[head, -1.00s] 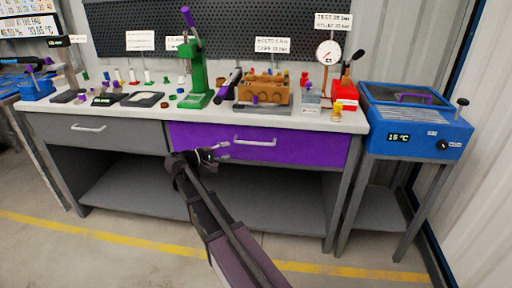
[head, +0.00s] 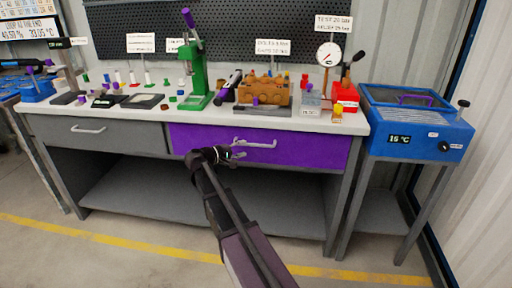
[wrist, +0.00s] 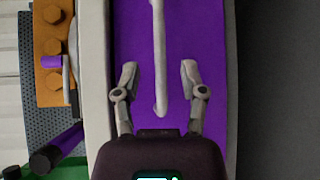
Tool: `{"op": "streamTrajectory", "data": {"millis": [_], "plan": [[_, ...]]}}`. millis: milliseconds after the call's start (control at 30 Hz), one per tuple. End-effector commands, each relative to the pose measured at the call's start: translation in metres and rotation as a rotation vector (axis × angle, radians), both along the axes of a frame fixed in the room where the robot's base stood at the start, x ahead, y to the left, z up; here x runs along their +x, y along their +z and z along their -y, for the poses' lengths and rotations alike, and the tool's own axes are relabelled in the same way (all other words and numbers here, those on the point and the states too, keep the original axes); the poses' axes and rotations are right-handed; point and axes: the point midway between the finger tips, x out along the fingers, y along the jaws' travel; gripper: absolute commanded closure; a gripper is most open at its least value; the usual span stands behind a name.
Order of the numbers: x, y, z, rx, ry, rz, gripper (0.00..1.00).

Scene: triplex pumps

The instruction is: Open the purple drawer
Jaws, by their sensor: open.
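The purple drawer (head: 310,150) is in the right half of the workbench front and looks closed. Its pale bar handle (head: 258,144) runs across the drawer front. My gripper (head: 240,150) is in front of the drawer at the left end of the handle. In the wrist view my gripper (wrist: 159,78) is open, with one finger on each side of the handle (wrist: 159,60). The handle's near end lies between the fingers, and neither finger appears to touch it. The purple drawer front (wrist: 205,30) fills the middle of the wrist view.
A grey drawer (head: 95,133) is to the left, with an open shelf (head: 150,195) below. The white benchtop (head: 215,118) carries a green press (head: 196,75), an orange pump block (head: 263,92) and small parts. A blue heater box (head: 415,125) stands at the right.

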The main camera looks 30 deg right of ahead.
Motion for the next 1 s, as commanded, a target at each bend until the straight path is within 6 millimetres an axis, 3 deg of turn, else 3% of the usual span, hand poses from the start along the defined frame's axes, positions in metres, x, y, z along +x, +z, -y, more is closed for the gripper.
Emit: {"op": "streamTrajectory", "data": {"millis": [400, 600, 933, 1000], "plan": [[0.010, -0.008, 0.054, 0.000, -0.001, 0.000, 0.46], [0.012, -0.009, 0.065, 0.000, -0.001, 0.000, 0.46], [0.012, -0.009, 0.067, 0.000, 0.000, 0.000, 0.46], [0.012, -0.009, 0.067, 0.000, 0.000, 0.000, 0.64]]}}
